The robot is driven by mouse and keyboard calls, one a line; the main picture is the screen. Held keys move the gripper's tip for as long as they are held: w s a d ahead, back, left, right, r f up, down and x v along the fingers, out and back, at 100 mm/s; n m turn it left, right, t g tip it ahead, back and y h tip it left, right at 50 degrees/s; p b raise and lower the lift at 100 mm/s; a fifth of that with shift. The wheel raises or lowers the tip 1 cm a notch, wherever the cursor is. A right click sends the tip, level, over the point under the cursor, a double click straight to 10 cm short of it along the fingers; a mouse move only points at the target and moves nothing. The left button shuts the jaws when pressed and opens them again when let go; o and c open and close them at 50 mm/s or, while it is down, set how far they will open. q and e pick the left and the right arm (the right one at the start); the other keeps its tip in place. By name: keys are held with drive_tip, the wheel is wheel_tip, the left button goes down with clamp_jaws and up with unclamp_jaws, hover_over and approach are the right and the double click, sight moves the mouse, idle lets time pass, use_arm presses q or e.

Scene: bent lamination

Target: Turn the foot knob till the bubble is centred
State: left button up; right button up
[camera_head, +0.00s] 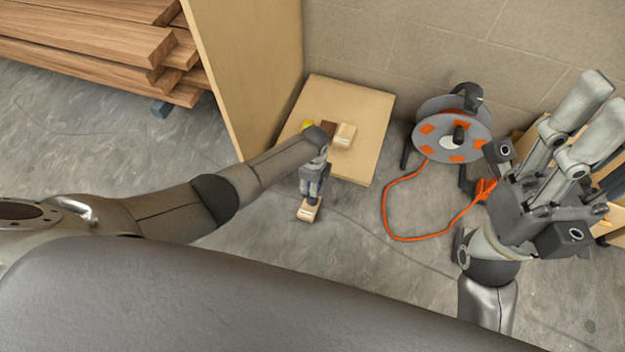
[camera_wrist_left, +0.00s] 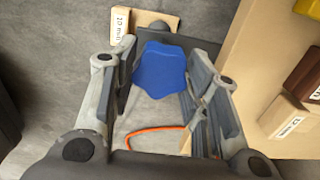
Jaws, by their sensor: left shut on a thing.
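In the left wrist view a blue lobed knob (camera_wrist_left: 160,70) sits between the two fingers of my left gripper (camera_wrist_left: 165,85), which is shut on it. In the head view my left gripper (camera_head: 312,182) points down beside a plywood board, just above a small pale block with a label (camera_head: 308,210). The same block shows in the wrist view (camera_wrist_left: 138,24), beyond a dark flat part (camera_wrist_left: 165,42) behind the knob. No bubble can be made out in either view. My right gripper (camera_head: 597,105) is raised at the right, away from the knob; its finger opening is unclear.
The plywood board (camera_head: 362,160) carries yellow, brown and pale labelled blocks (camera_head: 345,135). An orange cable reel (camera_head: 455,130) stands right of it, its cord (camera_head: 388,215) looping on the concrete floor. Stacked timber (camera_head: 100,45) and an upright panel (camera_head: 255,70) are at the left.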

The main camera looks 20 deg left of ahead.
use_arm(q)
drive_tip(key=shift+s+f, duration=0.1)
drive_tip(key=shift+f, duration=0.05)
drive_tip(key=o, duration=1)
drive_tip(key=shift+r, duration=0.75)
wheel_tip(320, 180, up, 10)
drive_tip(key=shift+s+d+r, duration=0.1)
drive_tip(key=shift+d+r, duration=0.05)
drive_tip(key=shift+r, duration=0.1)
